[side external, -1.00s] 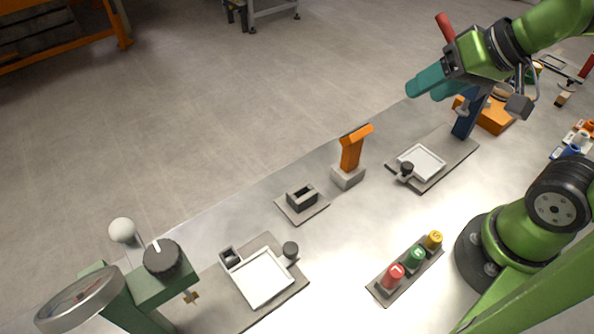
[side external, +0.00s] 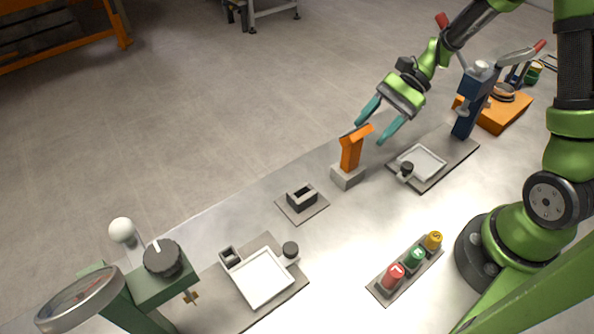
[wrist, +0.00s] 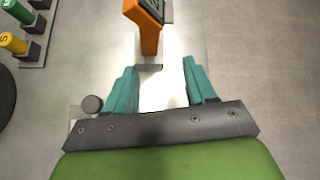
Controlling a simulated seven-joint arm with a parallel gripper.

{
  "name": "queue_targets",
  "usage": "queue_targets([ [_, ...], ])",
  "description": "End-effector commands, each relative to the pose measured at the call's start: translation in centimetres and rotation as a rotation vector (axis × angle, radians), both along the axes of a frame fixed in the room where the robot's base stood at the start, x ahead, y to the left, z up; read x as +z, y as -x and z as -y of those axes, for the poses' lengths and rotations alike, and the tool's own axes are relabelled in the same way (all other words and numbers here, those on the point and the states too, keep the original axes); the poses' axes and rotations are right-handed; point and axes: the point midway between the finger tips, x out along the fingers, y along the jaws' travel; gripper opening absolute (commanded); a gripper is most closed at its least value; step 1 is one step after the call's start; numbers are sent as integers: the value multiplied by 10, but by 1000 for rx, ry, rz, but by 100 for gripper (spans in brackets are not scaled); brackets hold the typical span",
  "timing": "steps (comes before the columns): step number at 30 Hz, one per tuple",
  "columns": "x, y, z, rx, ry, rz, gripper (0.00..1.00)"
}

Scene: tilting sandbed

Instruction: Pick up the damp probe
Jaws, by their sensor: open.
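The damp probe is most likely the orange handheld tool (side external: 352,149), standing upright in a small grey block (side external: 347,177) near the table's far edge. In the wrist view the orange tool (wrist: 149,28) shows at the top, ahead of the fingers, with a dark display on its head. My gripper (side external: 380,129) has teal fingers spread apart, just above and to the right of the tool's head. In the wrist view my gripper (wrist: 163,88) is open with nothing between its fingertips. The tool's lower end is hidden in the block.
A plate with a white tray and dark knob (side external: 421,162) lies right of the tool, beside a blue lever stand (side external: 470,105). A small dark holder (side external: 302,197) sits to the left. Red, green and yellow buttons (side external: 413,259) stand in front. Bare table lies between them.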

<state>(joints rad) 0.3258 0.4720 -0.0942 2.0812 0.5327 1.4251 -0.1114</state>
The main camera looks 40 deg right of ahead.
Motion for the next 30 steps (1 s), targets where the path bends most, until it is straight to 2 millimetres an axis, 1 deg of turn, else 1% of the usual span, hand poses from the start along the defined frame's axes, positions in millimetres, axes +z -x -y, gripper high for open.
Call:
queue_targets([
  [1,-12,3,-8,-16,-102,-68,55],
  [3,-16,6,-21,-28,-238,-131,55],
  [6,-14,10,-35,-39,-398,-195,55],
  [10,-10,11,-45,-49,-517,-235,55],
  [14,-9,11,-55,-49,-550,-247,55],
  [22,-14,11,-88,-48,-547,-247,55],
  [25,-15,11,-95,-49,-546,-246,55],
  [30,-16,11,-97,-51,-545,-244,55],
])
